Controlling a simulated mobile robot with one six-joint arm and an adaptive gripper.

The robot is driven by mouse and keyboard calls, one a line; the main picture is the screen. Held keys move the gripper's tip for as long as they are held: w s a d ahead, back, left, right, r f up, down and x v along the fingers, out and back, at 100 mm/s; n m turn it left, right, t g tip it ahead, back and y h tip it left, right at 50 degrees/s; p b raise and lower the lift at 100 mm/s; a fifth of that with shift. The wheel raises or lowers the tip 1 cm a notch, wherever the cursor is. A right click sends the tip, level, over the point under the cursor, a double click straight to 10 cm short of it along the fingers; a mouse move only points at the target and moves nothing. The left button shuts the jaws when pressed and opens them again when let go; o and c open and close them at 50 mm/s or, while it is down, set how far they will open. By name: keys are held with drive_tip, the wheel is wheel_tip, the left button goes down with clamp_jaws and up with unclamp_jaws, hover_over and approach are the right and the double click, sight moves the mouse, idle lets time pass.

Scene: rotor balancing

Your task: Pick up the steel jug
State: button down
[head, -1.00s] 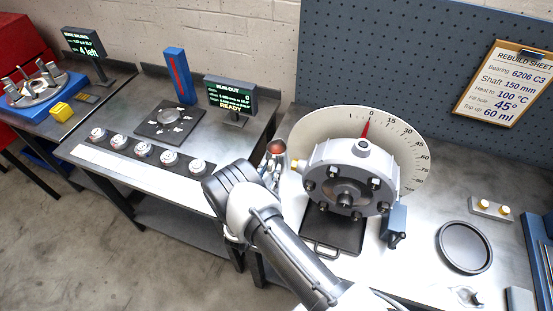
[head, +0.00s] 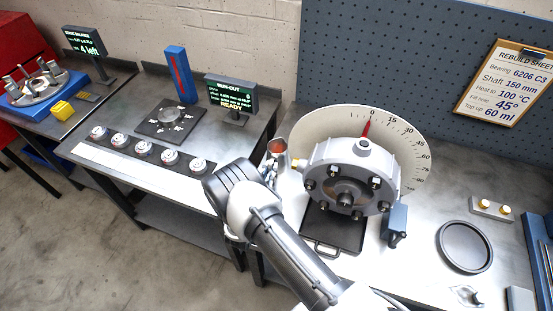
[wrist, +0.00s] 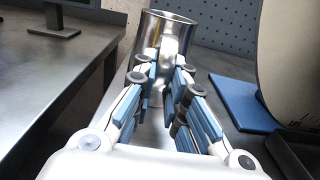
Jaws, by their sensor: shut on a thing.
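The steel jug (wrist: 165,30) is a shiny open-topped metal cylinder, upright at the top middle of the wrist view. My gripper (wrist: 170,70) is shut on it, with the blue-padded fingers meeting at the near side of the jug, where its handle seems to be. In the head view the jug (head: 276,150) shows in part beyond my wrist, left of the dial, with a reddish inside.
The grey pump housing (head: 345,180) and the round dial (head: 415,145) stand just right of the jug. A black tray (head: 333,232) lies below the housing. A run-out display (head: 231,92) stands on the left bench. A gap separates the benches.

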drive_tip(key=shift+r, duration=0.25)
